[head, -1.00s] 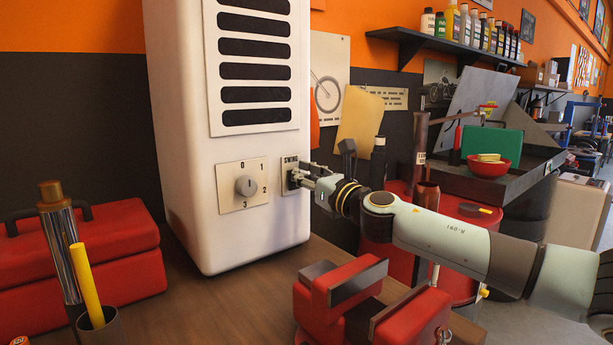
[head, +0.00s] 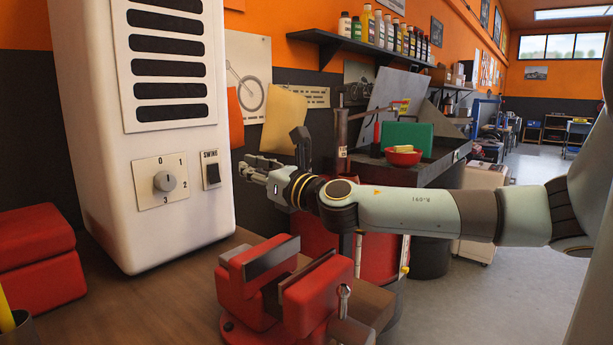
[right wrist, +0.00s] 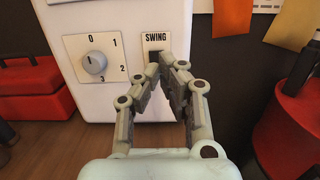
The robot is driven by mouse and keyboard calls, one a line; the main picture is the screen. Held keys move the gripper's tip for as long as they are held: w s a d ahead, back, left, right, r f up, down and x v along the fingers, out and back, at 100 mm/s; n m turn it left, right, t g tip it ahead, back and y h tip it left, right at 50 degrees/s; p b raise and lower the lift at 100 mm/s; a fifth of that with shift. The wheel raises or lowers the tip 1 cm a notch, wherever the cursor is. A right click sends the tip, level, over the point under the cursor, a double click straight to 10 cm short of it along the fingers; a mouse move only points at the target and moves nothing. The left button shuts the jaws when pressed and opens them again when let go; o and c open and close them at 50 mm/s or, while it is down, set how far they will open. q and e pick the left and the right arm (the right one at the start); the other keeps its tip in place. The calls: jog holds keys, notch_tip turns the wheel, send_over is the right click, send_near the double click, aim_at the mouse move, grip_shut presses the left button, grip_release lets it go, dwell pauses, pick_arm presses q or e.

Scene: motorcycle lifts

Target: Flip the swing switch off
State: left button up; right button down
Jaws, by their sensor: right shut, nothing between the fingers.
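The swing switch (head: 212,174) is a black rocker on a pale plate labelled SWING, on the front of a white heater-like unit (head: 80,150). In the right wrist view the switch (right wrist: 155,57) shows just beyond the fingertips, partly hidden by them. My right gripper (head: 243,170) is shut and empty, to the right of the switch with a gap between them in the head view. It also shows in the right wrist view (right wrist: 168,62), its fingertips together. My left gripper is not in view.
A dial (head: 164,181) numbered 0 to 3 sits left of the switch. A red vise (head: 265,285) stands on the wooden bench below my right arm. A red toolbox (head: 35,255) is at the left. A red bowl (head: 403,156) sits farther back.

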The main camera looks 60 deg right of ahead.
jog(key=s+a+r+p, duration=0.1)
jog(key=s+p, duration=0.6)
jog(key=s, duration=0.7)
jog(key=shift+a+r, duration=0.15)
jog(key=shift+r, duration=0.2)
